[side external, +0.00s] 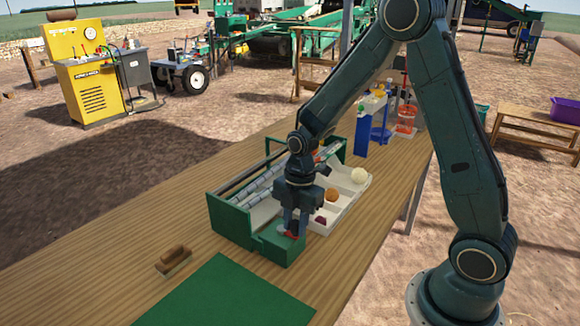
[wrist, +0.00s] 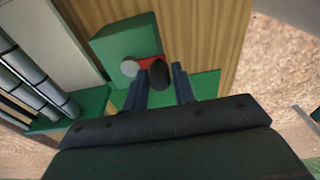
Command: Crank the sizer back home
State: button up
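The sizer (side external: 226,218) is a green frame with grey rollers (side external: 262,185), standing on the wooden table. A green box (side external: 280,249) at its near end carries the red crank (side external: 287,233). In the wrist view the box (wrist: 115,42) shows with the red crank arm (wrist: 147,62), a pale grey hub (wrist: 130,68) and a dark knob (wrist: 159,74). My gripper (side external: 291,222) is low over the crank. In the wrist view its two fingers (wrist: 161,82) are apart, with the knob between them. A gap shows on the finger sides; contact is not clear.
A white divided tray (side external: 347,194) beside the rollers holds a pale onion (side external: 358,175), an orange-brown one (side external: 330,194) and a dark red one (side external: 320,220). A wooden-backed brush (side external: 174,260) and a green mat (side external: 228,296) lie on the near table (side external: 110,270). Blue apparatus (side external: 373,118) stands farther back.

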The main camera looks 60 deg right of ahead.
grip_shut()
jog(key=shift+d, duration=0.2)
jog(key=shift+w+d, duration=0.15)
jog(key=shift+d, duration=0.35)
dwell(0.3)
jog(key=shift+w+d, duration=0.1)
jog(key=shift+d, duration=0.1)
jog(key=shift+w+d, duration=0.25)
jog(key=shift+d, duration=0.15)
dwell(0.3)
